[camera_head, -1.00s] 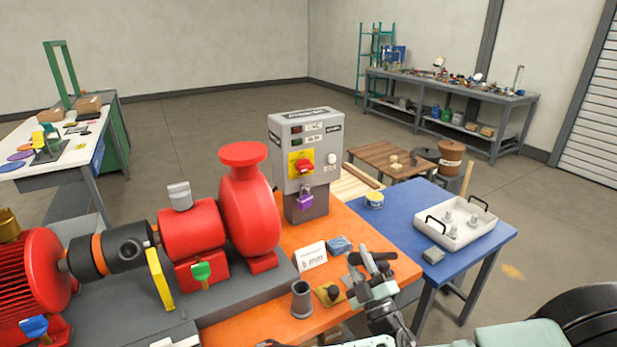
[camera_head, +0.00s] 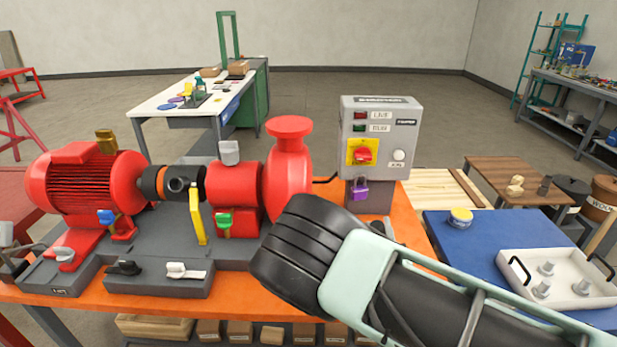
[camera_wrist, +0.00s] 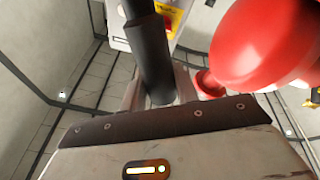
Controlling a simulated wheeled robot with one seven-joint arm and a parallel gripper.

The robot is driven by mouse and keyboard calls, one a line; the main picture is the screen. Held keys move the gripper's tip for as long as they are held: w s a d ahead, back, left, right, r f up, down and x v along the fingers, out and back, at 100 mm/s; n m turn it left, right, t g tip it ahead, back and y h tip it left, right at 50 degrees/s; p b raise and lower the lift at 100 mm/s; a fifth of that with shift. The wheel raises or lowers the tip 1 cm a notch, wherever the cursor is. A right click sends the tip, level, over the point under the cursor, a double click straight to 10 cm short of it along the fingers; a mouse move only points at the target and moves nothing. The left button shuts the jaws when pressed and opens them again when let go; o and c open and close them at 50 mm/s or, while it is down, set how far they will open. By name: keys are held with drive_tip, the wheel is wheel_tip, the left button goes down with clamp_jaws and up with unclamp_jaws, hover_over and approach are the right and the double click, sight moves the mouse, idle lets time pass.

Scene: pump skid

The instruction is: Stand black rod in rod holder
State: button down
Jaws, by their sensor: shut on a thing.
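The black rod (camera_wrist: 152,50) shows in the wrist view as a dark cylinder running up from between my gripper's fingers (camera_wrist: 159,78) to the top edge. My gripper is shut on the rod. In the head view my own arm covers the middle of the orange table, so my gripper and the rod are hidden there. I cannot make out the rod holder in either current view. A dark upright cup, possibly the holder, stood on the orange table in the earlier head view; my arm now covers that area.
The red pump (camera_head: 288,170) and red motor (camera_head: 88,185) stand left on the orange table (camera_head: 422,225). The grey control box (camera_head: 379,135) with a purple padlock (camera_head: 359,189) stands behind my arm. A blue table (camera_head: 455,250) with a white tray (camera_head: 555,283) is at right.

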drive_tip(key=s+a+r+g+y+b, duration=0.15)
drive_tip(key=a+r+g+y, duration=0.5)
drive_tip(key=a+r, duration=1.05)
wheel_tip(320, 180, down, 13)
drive_tip(key=t+y+b, duration=0.1)
drive_tip(key=y+b, duration=0.1)
drive_tip(key=b, duration=0.8)
drive_tip(key=shift+s, duration=0.4)
drive_tip(key=shift+t, duration=0.25)
drive_tip(key=c, duration=1)
unclamp_jaws()
drive_tip(key=shift+f, duration=0.1)
drive_tip(key=shift+o, duration=0.2)
drive_tip(key=shift+s, duration=0.1)
drive_tip(key=b+v, duration=0.2)
drive_tip(key=v, duration=0.5)
drive_tip(key=shift+s, duration=0.2)
